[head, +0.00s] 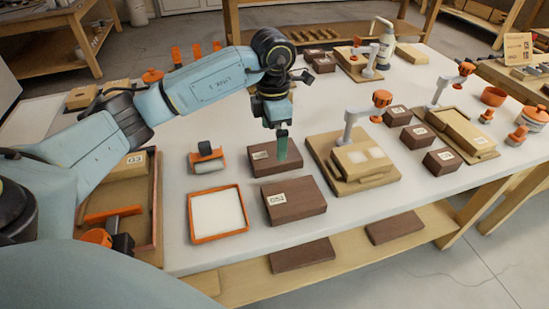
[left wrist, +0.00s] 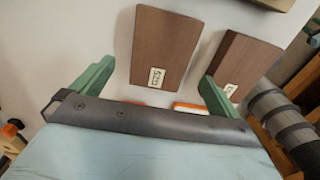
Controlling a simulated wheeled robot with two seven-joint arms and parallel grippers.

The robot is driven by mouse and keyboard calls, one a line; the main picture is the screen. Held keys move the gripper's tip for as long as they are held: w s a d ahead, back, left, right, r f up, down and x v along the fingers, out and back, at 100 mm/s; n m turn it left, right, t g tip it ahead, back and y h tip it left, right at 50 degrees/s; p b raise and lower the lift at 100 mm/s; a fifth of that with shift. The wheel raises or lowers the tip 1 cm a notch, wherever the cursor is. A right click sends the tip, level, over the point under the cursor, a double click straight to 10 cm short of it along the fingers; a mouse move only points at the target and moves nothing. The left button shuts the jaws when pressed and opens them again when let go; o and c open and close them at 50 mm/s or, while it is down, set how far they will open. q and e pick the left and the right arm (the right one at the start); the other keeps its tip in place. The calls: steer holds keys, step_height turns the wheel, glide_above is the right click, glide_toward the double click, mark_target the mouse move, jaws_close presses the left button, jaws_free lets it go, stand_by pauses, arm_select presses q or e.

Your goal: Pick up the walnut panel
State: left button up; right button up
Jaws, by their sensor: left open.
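Two dark brown, walnut-coloured panels with white labels lie on the bench, a rear panel (head: 262,165) and a front panel (head: 296,204). I cannot tell which one the task means. My left gripper (head: 282,152) points down over the rear panel, its green finger hiding part of it. In the left wrist view the green fingers are spread wide and empty. One labelled brown panel (left wrist: 165,45) lies beyond the gap between them; another (left wrist: 243,62) is beside the right finger, which overlaps it. Contact cannot be made out. My right gripper is not in view.
An orange-rimmed tray (head: 190,218) lies left of the front panel. A clamp fixture (head: 325,150) with light wooden boards stands close on the right. Several smaller brown blocks lie further right. More brown panels (head: 302,255) lie on the lower shelf.

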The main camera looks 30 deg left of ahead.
mark_target(274, 152)
arm_select(q)
step_height(274, 152, down, 4)
steer(key=shift+d+f+b, duration=0.15)
steer(key=shift+f+b, duration=0.1)
steer(key=shift+b, duration=0.4)
steer(key=shift+f, duration=0.3)
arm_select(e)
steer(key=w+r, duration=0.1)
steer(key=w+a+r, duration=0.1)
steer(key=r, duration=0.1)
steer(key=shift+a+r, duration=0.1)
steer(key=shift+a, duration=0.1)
arm_select(q)
steer(key=c, duration=1.1)
steer(key=shift+o, duration=0.2)
steer(key=shift+r, duration=0.1)
